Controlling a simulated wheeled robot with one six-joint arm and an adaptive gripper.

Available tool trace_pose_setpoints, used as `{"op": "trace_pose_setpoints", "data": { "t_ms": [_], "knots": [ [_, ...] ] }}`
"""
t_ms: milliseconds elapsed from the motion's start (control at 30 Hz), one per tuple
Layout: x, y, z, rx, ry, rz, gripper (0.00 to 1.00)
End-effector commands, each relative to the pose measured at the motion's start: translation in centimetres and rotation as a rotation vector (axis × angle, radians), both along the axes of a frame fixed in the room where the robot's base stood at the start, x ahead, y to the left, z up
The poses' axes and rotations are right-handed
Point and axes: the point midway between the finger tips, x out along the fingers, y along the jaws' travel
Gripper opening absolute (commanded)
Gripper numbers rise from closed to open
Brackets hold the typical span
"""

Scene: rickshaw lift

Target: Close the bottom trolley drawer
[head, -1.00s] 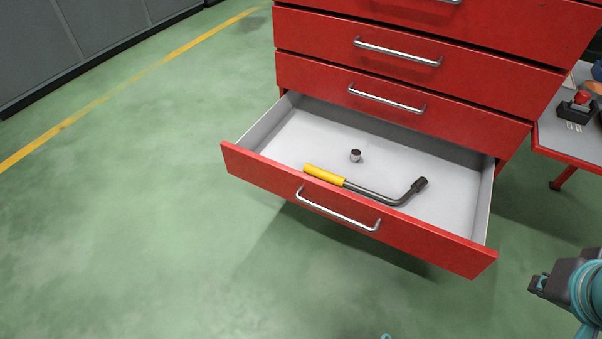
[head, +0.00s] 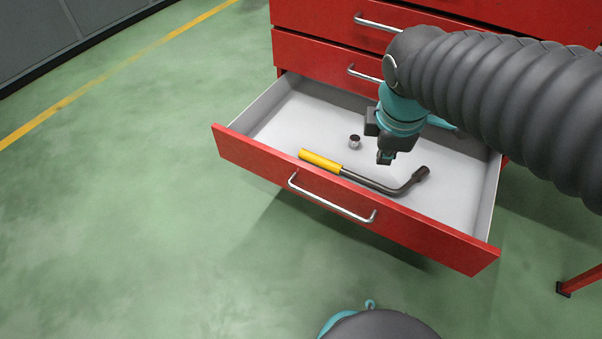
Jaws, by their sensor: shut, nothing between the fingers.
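The bottom drawer of the red trolley stands pulled out, with its red front panel (head: 400,232) toward me and a silver bar handle (head: 331,199) on it. Inside lie a wrench with a yellow grip (head: 320,162) and dark bent shaft, and a small metal socket (head: 354,141). My gripper (head: 385,158) is shut and empty, pointing down in front of the drawer's interior in the picture. Its height above the drawer floor is hard to tell. My arm hides the drawer's back right part and part of the trolley's upper drawers.
The red trolley (head: 310,59) has shut drawers above the open one. A red leg (head: 580,281) stands at the right edge. Green floor (head: 130,220) is clear to the left and in front. Grey cabinets (head: 50,40) line the back left.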

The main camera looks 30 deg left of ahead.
Motion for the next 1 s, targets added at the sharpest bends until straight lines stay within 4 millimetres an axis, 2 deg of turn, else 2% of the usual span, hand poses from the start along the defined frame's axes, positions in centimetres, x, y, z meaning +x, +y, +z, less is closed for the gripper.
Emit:
{"op": "trace_pose_setpoints", "data": {
  "t_ms": [33,200,300,400,500,667,1000],
  "knots": [
    [-0.1,2.9,-1.3,-0.052,0.010,0.162,0.00],
    [-1.4,10.8,-4.2,-0.210,0.018,0.659,0.00],
    [-2.6,14.3,-5.6,-0.279,0.019,0.880,0.00],
    [-3.6,16.6,-6.6,-0.327,0.020,1.032,0.00],
    [-4.2,17.8,-7.2,-0.354,0.020,1.117,0.00],
    [-4.2,18.2,-8.3,-0.365,0.020,1.153,0.00],
    [-2.7,18.0,-14.0,-0.365,0.022,1.149,0.00]
  ]
}}
